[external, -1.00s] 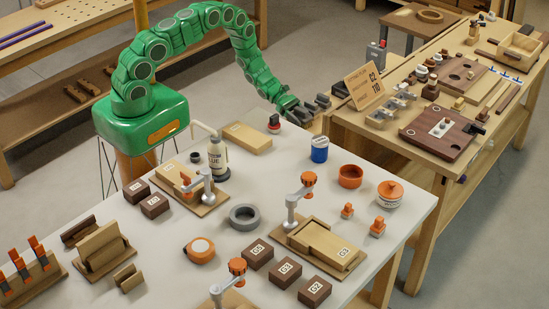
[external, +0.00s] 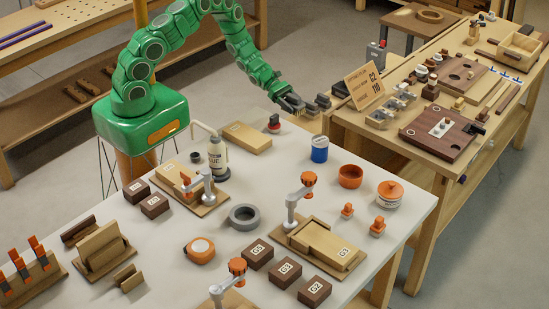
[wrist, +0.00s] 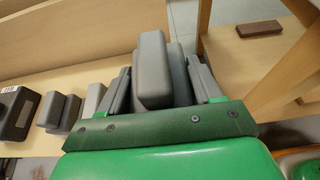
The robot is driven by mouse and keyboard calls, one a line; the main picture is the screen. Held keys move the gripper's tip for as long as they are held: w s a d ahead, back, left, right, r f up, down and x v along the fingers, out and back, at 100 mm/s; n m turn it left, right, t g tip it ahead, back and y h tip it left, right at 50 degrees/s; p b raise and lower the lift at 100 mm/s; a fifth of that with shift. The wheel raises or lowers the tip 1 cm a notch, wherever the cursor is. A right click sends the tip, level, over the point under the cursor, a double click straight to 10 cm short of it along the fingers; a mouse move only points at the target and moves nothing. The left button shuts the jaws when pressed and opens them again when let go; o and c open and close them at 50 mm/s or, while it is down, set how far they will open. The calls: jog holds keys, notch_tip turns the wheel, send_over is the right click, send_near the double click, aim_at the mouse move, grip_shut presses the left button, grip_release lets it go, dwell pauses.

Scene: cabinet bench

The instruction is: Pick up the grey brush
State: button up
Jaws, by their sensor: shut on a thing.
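The grey brush (wrist: 153,75) shows in the wrist view as a rounded grey block between the fingers of my gripper (wrist: 162,82). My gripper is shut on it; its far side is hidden. In the external view my gripper (external: 306,104) is at the gap between the white-topped table and the wooden bench, with a small dark-grey piece (external: 323,101) at its tips. The brush is too small there to make out its shape.
The wooden bench (external: 350,140) with a brown sign (external: 367,86) is just right of my gripper. A red-topped piece (external: 274,123), a wooden block (external: 246,137) and a blue jar (external: 320,149) stand nearby on the white table (external: 290,170). Grey blocks (wrist: 50,108) sit left in the wrist view.

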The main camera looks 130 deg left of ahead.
jog(key=s+d+r, duration=0.5)
jog(key=d+r, duration=0.1)
jog(key=d, duration=0.3)
jog(key=shift+s, duration=0.2)
